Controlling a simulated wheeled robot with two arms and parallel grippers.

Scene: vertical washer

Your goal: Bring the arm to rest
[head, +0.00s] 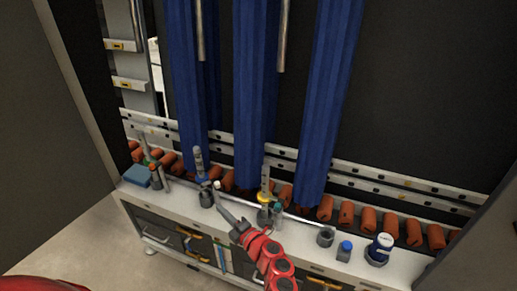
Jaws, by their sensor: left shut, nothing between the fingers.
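A red arm of mine comes up from the bottom middle. Its slim grey left gripper (219,191) reaches toward the front ledge (295,232) of the washer. The gripper looks small and narrow here, shut with nothing held. It appears close to a dark holder with an upright bottle (199,165); I cannot tell whether they touch. Another red part of mine shows at the bottom left corner. My right gripper is not in view.
Blue vertical brushes (255,90) hang behind the ledge, above a row of orange rollers (345,212). Floor is clear at left.

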